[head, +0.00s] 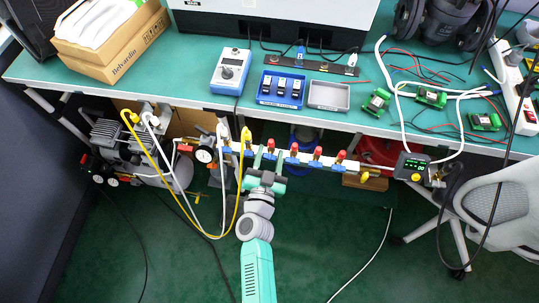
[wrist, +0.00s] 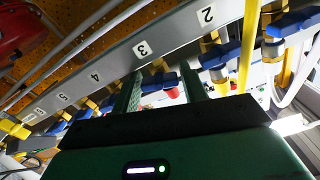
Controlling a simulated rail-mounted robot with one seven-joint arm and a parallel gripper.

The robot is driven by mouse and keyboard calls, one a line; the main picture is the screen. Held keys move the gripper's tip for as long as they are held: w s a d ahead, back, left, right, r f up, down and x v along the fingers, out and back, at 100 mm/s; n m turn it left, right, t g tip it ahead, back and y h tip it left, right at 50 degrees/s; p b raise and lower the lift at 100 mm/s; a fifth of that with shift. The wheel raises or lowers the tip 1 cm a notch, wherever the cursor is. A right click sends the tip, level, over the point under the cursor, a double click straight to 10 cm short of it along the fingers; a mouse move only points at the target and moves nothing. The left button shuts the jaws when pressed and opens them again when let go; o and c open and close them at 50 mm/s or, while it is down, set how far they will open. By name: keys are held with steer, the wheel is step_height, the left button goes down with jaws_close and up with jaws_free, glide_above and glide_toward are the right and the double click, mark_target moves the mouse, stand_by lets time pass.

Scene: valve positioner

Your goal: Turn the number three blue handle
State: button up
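The number three blue handle (wrist: 157,83) is below the label 3 (wrist: 142,50) in the wrist view. It sits between the two green fingers of my gripper (wrist: 162,88). The fingers stand apart, with visible space around the handle, and I cannot tell whether either touches it. In the head view my gripper (head: 267,160) reaches up to the white valve manifold (head: 305,159), where the gripper partly hides the handles. The manifold carries several blue handles and red knobs (head: 294,148).
Neighbouring blue handles (wrist: 216,60) flank the fingers closely. Yellow (head: 160,165) and white hoses hang left of my arm. The workbench edge (head: 330,118) is above the manifold. A digital gauge (head: 412,166) is at its right end. The green floor is open below.

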steer(key=s+a+p, duration=0.1)
steer(key=s+p, duration=0.2)
steer(key=s, duration=0.4)
steer(key=shift+s+a, duration=0.2)
steer(key=shift+s, duration=0.15)
